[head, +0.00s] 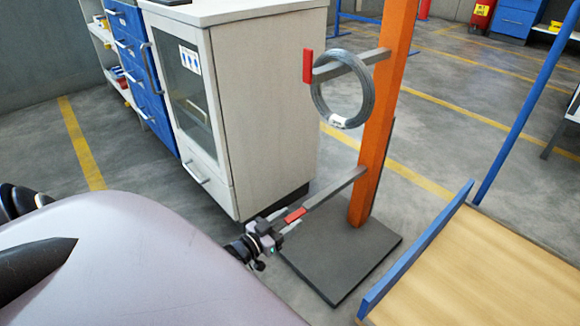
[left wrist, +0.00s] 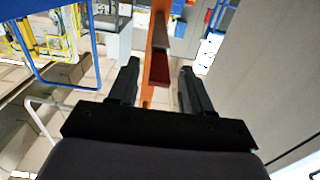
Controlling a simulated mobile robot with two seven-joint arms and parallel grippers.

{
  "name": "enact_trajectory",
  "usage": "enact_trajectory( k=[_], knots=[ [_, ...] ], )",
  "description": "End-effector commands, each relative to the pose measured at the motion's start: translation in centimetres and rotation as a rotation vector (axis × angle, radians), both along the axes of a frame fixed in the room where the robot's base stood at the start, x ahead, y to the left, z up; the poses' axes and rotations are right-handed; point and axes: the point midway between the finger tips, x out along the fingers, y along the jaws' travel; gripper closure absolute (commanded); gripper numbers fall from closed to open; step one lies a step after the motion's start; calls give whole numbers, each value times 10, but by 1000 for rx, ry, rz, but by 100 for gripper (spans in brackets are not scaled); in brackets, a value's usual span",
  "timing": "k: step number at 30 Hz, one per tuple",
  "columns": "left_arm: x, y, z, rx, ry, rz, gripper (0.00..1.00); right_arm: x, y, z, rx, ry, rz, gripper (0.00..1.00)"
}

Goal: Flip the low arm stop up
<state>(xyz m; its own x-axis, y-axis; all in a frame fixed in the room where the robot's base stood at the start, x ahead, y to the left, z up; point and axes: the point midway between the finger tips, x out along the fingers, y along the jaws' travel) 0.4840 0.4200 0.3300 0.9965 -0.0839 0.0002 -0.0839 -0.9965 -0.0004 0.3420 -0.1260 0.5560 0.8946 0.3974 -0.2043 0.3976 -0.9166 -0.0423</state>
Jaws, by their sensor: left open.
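The orange post (head: 377,120) stands on a dark base plate (head: 340,262) and carries two grey arms. The low arm (head: 335,188) reaches toward my left gripper; its red stop (head: 295,215) lies folded along the arm's end. My left gripper (head: 283,222) is open at that end. In the left wrist view the red stop (left wrist: 160,70) shows between the open fingers (left wrist: 158,82); I cannot tell whether they touch it. The upper arm (head: 350,65) has its red stop (head: 308,66) standing upright, and a grey coil (head: 322,100) hangs on it. My right gripper is not in view.
A white cabinet (head: 265,110) stands close behind the low arm on the left. A wooden table (head: 500,270) with a blue edge (head: 415,250) is at the lower right. A blue pole (head: 520,105) rises beside it. Grey floor is open behind the post.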

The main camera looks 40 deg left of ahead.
Motion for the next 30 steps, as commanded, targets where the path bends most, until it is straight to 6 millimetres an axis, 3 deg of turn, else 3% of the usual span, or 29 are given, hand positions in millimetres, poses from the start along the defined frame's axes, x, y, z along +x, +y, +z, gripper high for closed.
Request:
enact_trajectory(
  k=[12, 16, 17, 30],
  knots=[
    [11, -2, 0, 0, 1, -1, 51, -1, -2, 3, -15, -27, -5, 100],
    [10, -2, 0, 0, 1, -1, 93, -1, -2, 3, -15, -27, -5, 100],
    [10, -2, 0, -1, 1, -1, 100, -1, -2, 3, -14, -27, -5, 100],
    [10, -1, 9, 5, 66, 0, 100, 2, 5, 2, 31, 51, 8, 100]
  ],
)
